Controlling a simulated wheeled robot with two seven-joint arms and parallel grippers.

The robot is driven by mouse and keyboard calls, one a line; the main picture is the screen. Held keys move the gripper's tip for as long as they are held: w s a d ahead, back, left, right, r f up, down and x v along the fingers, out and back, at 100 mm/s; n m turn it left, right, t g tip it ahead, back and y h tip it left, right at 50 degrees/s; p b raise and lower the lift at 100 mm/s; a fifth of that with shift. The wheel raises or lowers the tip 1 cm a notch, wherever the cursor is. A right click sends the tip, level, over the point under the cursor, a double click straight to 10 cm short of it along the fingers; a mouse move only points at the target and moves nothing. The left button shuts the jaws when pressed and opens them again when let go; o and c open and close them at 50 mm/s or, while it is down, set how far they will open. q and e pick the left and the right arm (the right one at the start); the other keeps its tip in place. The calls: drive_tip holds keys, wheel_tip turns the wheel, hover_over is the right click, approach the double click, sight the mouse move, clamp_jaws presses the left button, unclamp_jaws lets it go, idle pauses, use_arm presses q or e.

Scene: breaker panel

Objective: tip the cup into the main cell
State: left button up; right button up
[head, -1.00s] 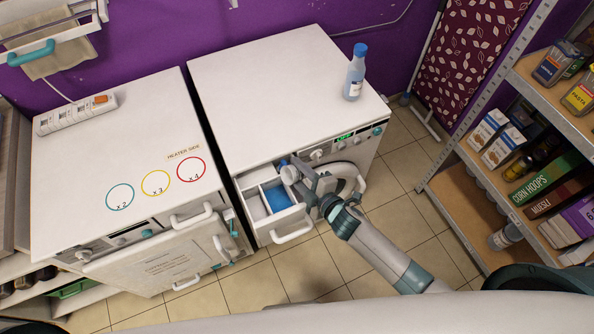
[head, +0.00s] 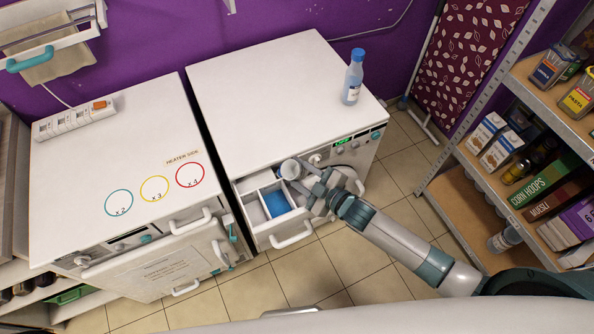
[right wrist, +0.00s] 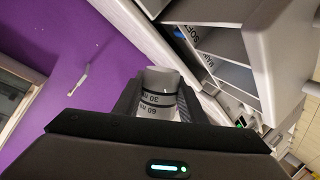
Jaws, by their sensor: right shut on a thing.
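My right gripper (head: 308,178) is shut on a small pale measuring cup (head: 290,169). In the right wrist view the cup (right wrist: 160,92) sits between the fingers and shows 30 and 60 marks. The open dispenser drawer (head: 258,228) of the right-hand machine has several compartments. One holds a blue pad or liquid (head: 277,203). The cup is at the drawer's back edge, close to the machine front; I cannot tell its exact tilt or contents. In the right wrist view the drawer (right wrist: 235,45) carries labels, partly readable as SOFT and MAIN. My left gripper is not in view.
A blue-capped bottle (head: 353,80) stands on the machine top (head: 265,90). A second white appliance (head: 110,150) with coloured rings is at left. A shelf of groceries (head: 520,160) is at right. The tiled floor in front is clear.

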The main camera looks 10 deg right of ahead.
drive_tip(key=shift+w+d+r+m+y, duration=0.1)
drive_tip(key=shift+r+m+y, duration=0.2)
drive_tip(key=shift+m, duration=0.3)
drive_tip(key=shift+r+m+y, duration=0.15)
drive_tip(key=shift+m+y, duration=0.15)
drive_tip(key=shift+m, duration=0.3)
drive_tip(key=shift+r+m+y+b, duration=0.3)
drive_tip(key=shift+m+y+b, duration=0.15)
drive_tip(key=shift+m, duration=0.45)
drive_tip(key=shift+r, duration=0.2)
